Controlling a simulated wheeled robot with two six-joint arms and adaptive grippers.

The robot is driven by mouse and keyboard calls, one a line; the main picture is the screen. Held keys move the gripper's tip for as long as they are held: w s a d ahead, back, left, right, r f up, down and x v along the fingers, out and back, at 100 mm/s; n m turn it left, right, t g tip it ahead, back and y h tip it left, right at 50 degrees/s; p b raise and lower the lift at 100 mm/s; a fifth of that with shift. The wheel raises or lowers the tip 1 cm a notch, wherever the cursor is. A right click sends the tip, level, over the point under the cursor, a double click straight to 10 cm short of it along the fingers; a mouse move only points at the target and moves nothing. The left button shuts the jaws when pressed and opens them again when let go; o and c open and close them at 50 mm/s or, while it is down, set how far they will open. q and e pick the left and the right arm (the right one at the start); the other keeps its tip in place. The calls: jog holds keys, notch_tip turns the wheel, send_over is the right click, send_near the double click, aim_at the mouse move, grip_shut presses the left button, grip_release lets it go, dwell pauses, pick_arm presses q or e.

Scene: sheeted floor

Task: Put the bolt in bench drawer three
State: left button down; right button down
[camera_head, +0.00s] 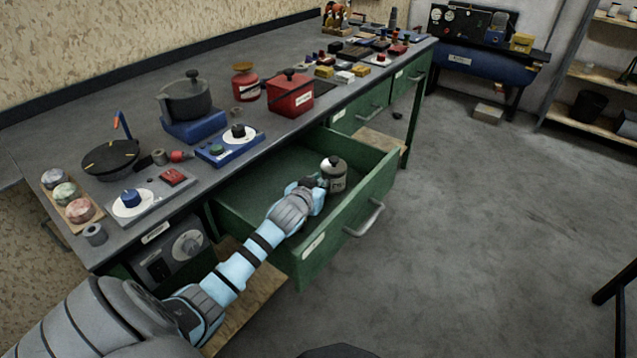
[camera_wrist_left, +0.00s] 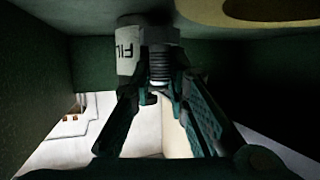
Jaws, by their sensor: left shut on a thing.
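My left gripper (camera_head: 316,184) reaches down into an open green drawer (camera_head: 370,200) of the bench. In the left wrist view its two fingers (camera_wrist_left: 160,82) are shut on a dark, ribbed cylindrical piece (camera_wrist_left: 159,60), which looks like the bolt. In the head view my gripper hides the bolt. A grey-white canister (camera_head: 334,172) stands in the drawer right beside the gripper. The canister also shows in the left wrist view (camera_wrist_left: 128,52), partly behind the held piece, with part of a label readable. The drawer's own label is too small to read. My right gripper is out of view.
The bench top (camera_head: 130,105) above holds a pot (camera_head: 185,97), a red box (camera_head: 290,94), dials and several small parts. More green drawers (camera_head: 370,103) sit shut farther right. The drawer's left part is bare. Open floor (camera_head: 470,230) lies to the right.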

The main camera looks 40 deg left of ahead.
pick_arm(q)
jog(key=shift+f, duration=0.1)
jog(key=c, duration=1.6)
grip_release()
jog(key=shift+o, duration=0.2)
jog(key=r+p+v, duration=0.1)
jog(key=p+v, duration=0.2)
jog(key=v, duration=0.5)
jog(key=shift+w, duration=0.2)
jog(key=shift+r, duration=0.1)
